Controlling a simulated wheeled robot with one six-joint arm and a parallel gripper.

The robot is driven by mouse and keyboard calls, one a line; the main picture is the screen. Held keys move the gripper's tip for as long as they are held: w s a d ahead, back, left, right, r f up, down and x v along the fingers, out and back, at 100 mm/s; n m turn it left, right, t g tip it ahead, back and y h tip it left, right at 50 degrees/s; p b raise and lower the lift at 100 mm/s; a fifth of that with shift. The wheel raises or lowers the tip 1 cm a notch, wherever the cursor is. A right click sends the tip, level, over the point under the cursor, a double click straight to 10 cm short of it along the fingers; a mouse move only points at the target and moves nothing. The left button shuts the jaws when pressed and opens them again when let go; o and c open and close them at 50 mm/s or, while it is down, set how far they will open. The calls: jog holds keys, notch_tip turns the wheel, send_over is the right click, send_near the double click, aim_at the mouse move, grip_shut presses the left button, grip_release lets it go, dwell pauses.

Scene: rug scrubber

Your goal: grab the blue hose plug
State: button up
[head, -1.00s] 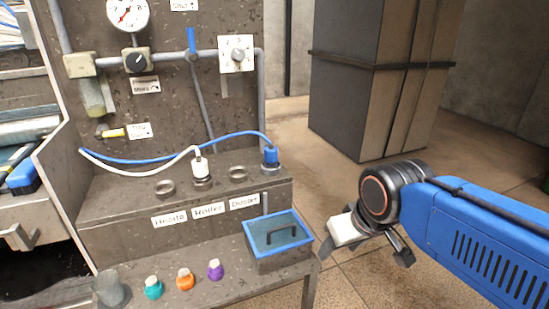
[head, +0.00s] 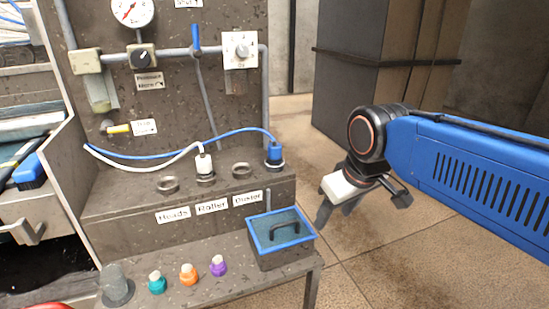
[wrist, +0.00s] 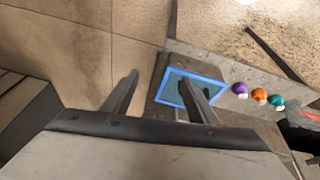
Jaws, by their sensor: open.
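The blue hose plug (head: 274,152) stands upright in the rightmost socket of the machine's ledge in the head view, with the blue hose (head: 180,152) running left from it. My gripper (head: 335,215) hangs open and empty to the right of the machine, lower than the plug and apart from it. In the wrist view my gripper's two fingers (wrist: 160,90) are spread and point toward the floor and the blue-rimmed box. The blue hose plug does not show in the wrist view.
A white plug (head: 204,163) stands left of the blue one, between empty sockets (head: 241,170). A blue-rimmed box (head: 283,258) with a handle sits on the lower shelf. Teal (head: 157,283), orange (head: 189,274) and purple (head: 218,266) bottles stand left of it.

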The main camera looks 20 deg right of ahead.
jog(key=w+a+r+n+g, duration=0.2)
jog(key=w+r+n, duration=0.5)
jog(key=w+r, duration=0.65)
notch_tip(320, 180, up, 9)
jog(key=n+g, duration=0.2)
jog(key=n, duration=0.4)
send_over(275, 145)
jog(key=f, duration=1.1)
jog(key=shift+w+d+f, duration=0.25)
jog(key=shift+w+f, duration=0.15)
jog(key=shift+a+f, duration=0.2)
jog(key=shift+f, duration=2.45)
jog(key=c, duration=1.3)
